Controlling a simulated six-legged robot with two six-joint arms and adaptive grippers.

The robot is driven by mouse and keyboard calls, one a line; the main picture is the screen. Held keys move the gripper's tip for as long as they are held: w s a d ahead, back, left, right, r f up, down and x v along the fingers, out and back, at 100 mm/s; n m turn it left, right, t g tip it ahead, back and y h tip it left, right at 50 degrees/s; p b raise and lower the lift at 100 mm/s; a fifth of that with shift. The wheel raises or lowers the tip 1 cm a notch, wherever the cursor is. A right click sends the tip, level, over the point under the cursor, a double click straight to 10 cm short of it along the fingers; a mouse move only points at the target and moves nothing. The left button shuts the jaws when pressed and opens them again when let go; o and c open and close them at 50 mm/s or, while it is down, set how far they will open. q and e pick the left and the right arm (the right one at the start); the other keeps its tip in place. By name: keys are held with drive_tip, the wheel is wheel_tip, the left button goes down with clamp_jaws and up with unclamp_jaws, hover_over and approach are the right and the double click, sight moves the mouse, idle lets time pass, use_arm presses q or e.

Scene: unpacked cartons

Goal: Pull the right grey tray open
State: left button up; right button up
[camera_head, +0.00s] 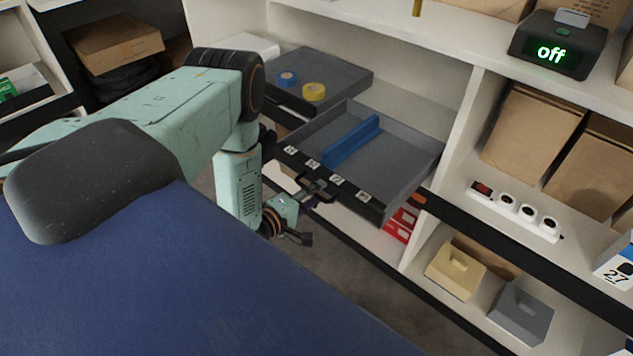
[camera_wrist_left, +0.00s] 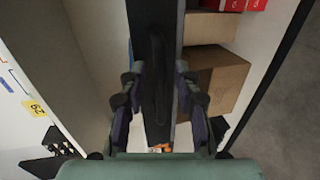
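The right grey tray (camera_head: 405,160) stands partly out of the shelf, tilting slightly in the picture, with a blue divider (camera_head: 350,140) inside. Its dark front has several small white labels and a dark handle (camera_head: 318,188). My left gripper (camera_head: 303,220) is just in front of and below that handle, its fingers apart. In the left wrist view, the fingers (camera_wrist_left: 158,92) stand on either side of the dark tray front (camera_wrist_left: 158,20) and its handle; I see no clear grip on it. My right gripper is out of view.
A left grey tray (camera_head: 345,75) holds blue tape (camera_head: 287,78) and yellow tape (camera_head: 313,92). Red boxes (camera_head: 400,225) lie on the shelf below. Cartons (camera_head: 532,130), a white power strip (camera_head: 514,211) and two bins stand to the right. Floor shows below my left gripper.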

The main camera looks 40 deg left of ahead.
use_arm(q)
drive_tip(key=v, duration=1.1)
drive_tip(key=shift+s, duration=0.2)
drive_tip(key=s+f+m+g, duration=0.4)
drive_tip(key=f+m, duration=0.1)
drive_tip(key=f, duration=0.2)
drive_tip(key=s+d+f+m+g+p, duration=0.2)
drive_tip(key=s+d+m+g, duration=0.45)
drive_tip(key=s+d, duration=0.25)
drive_tip(key=s+d+r+m+g+y+p, duration=0.1)
drive_tip(key=s+d+r+m+g+p, duration=0.2)
drive_tip(key=r, duration=0.5)
drive_tip(key=s+d+m+g, duration=0.1)
drive_tip(key=s+m+g, duration=0.1)
drive_tip(key=shift+s+d+r, duration=0.25)
drive_tip(key=shift+s+r, duration=0.05)
